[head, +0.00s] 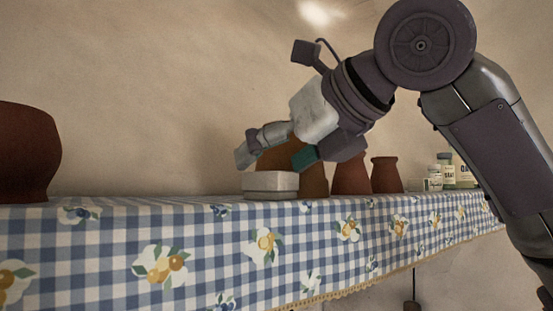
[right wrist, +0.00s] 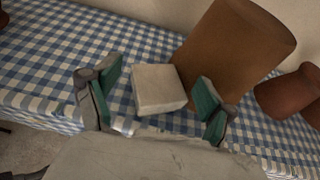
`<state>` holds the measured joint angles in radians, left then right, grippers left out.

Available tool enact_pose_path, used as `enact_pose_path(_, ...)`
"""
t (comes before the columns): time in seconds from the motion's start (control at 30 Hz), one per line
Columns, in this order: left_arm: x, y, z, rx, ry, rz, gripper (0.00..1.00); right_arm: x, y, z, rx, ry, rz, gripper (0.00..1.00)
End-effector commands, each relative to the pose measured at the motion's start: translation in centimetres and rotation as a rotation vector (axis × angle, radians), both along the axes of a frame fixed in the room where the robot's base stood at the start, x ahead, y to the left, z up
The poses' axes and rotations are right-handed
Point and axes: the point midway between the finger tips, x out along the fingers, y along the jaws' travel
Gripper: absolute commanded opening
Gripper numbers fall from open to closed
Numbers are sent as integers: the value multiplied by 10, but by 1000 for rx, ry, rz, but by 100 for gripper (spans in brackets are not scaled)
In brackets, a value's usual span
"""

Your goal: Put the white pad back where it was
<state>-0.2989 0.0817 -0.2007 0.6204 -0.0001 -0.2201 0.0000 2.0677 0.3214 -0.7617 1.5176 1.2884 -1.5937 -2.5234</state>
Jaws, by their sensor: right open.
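The white pad (head: 270,185) is a pale, low square block resting on the checked cloth of the shelf. In the right wrist view the pad (right wrist: 158,88) lies between and a little beyond the fingers. My right gripper (head: 275,158) is open just above the pad in the head view. Its green-lined fingers (right wrist: 155,100) stand on either side of the pad, apart from it, with nothing held. My left gripper is in neither view.
A brown pot (right wrist: 233,50) stands close behind the pad. Smaller reddish pots (head: 385,175) and jars (head: 447,172) stand to the right. A large dark red pot (head: 25,150) stands at far left. The cloth (head: 150,215) between it and the pad is clear.

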Motion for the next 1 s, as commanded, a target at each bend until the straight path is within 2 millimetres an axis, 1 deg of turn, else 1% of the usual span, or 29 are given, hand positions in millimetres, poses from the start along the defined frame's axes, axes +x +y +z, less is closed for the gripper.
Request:
enact_pose_path(0.07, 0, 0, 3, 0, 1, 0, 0, -1, 0, 10, 1, -2, 0, 83)
enact_pose_path(0.13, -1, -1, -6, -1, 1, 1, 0, -9, -6, 11, 2, -2, -1, 83)
enact_pose_path(0.4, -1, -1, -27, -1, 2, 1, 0, -55, -39, 33, 2, -3, 0, 83)
enact_pose_path(0.6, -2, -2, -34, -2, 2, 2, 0, -79, -58, 47, 1, -2, 0, 83)
enact_pose_path(0.77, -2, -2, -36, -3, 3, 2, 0, -89, -65, 53, 0, -1, 0, 83)
enact_pose_path(1.0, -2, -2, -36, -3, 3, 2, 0, -90, -66, 54, -1, -1, 0, 83)
